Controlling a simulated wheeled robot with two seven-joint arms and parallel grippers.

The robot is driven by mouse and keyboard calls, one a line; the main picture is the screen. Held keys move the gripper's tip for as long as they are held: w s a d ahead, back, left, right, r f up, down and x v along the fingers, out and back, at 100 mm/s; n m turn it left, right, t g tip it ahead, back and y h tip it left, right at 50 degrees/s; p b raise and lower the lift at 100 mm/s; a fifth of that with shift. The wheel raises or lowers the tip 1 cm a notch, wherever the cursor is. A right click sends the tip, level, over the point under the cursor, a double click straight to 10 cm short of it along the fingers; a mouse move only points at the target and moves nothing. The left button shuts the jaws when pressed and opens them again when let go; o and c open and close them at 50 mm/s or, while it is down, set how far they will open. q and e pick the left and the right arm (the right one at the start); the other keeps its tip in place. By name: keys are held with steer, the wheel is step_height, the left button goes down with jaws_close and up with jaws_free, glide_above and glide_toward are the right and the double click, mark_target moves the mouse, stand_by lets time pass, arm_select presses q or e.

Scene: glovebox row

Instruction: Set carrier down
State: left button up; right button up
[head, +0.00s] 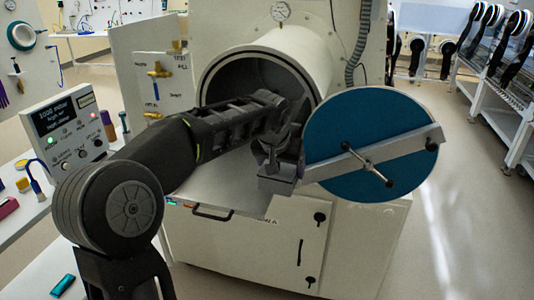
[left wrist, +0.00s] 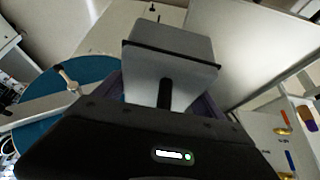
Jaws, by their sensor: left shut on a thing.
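My left gripper (head: 284,155) is in front of the round chamber opening, close to the left edge of the open blue door (head: 350,115). It points down and is shut on a grey box-like carrier (head: 277,184). The carrier also shows in the left wrist view (left wrist: 172,50), with a wide flange facing the gripper. The carrier is over or near the right part of a pale shelf (head: 205,182) below the opening. I cannot tell whether it touches the shelf. The fingertips are mostly hidden. My right gripper is not in view.
The door's grey bar (head: 400,147) and its handle stick out just right of the carrier. The white chamber tube (head: 300,55) stands behind. A control box (head: 68,130) stands on the left bench. A black handle (head: 212,214) sits below the shelf. The right floor is clear.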

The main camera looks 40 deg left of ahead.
arm_select(q)
steer(key=s+d+f+m+h, duration=0.1)
steer(key=s+d+f, duration=0.1)
steer(key=d+f, duration=0.4)
steer(key=s+d+f+m, duration=0.2)
steer(key=d+f, duration=0.4)
steer(key=d, duration=0.6)
steer(key=shift+s+h, duration=0.15)
steer(key=shift+h, duration=0.25)
